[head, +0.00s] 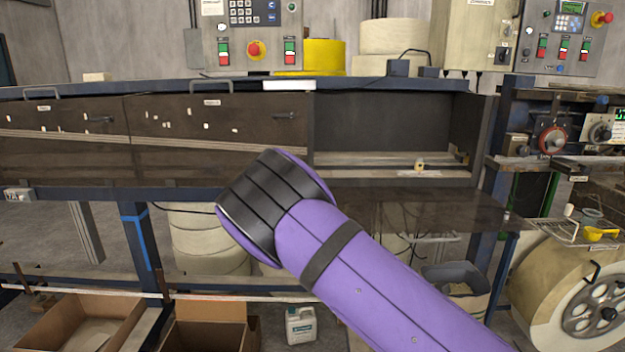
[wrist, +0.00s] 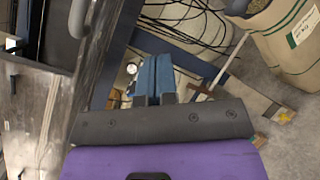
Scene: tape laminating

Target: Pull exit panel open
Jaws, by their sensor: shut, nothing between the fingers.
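The machine's long front has brown see-through panels in the head view. The left panel (head: 60,145) and middle panel (head: 210,135) stand closed, each with a dark handle. At the right the bay (head: 390,115) is open, and a brown panel (head: 440,212) lies lowered below its opening. The labels are too small to read, so I cannot tell which one is named exit. My gripper (wrist: 155,75) shows blue fingers, shut and empty, in the wrist view; my purple arm hides it in the head view.
Cardboard boxes (head: 85,322) and a white jug (head: 300,326) sit under the machine. A large reel (head: 560,290) stands at the right. Control boxes (head: 250,35) rise behind. In the wrist view, cables (wrist: 190,25) and a pale drum (wrist: 285,40) lie beyond the gripper.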

